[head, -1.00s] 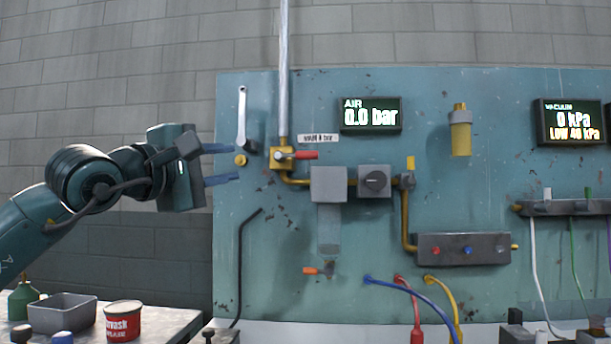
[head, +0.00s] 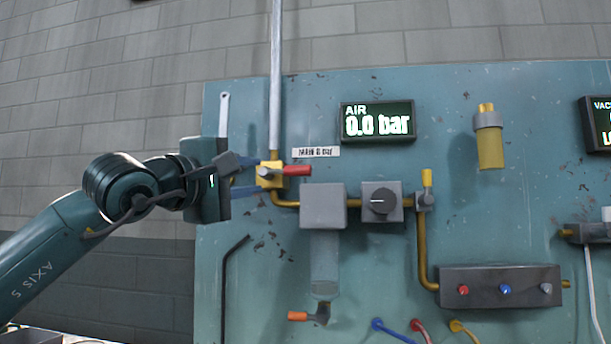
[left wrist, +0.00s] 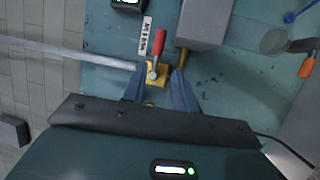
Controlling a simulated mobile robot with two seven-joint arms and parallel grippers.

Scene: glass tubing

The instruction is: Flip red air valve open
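The red air valve handle (head: 297,170) sticks out to the right from a yellow brass valve body (head: 268,175) at the foot of the vertical pipe. The red handle also shows in the left wrist view (left wrist: 158,42), above the brass body (left wrist: 154,73). My left gripper (head: 252,175) is open at the valve, its two blue fingers apart. In the left wrist view the fingers (left wrist: 158,88) stand on either side of the brass body's near end; I cannot tell whether they touch it. The air display (head: 377,122) reads 0.0 bar. My right gripper is not in view.
A grey pipe (head: 276,80) rises from the valve. A grey box (head: 323,206) and a regulator with a black knob (head: 380,202) sit to the right. An orange-handled drain valve (head: 300,316) hangs below. A wrench (head: 223,115) hangs behind my gripper.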

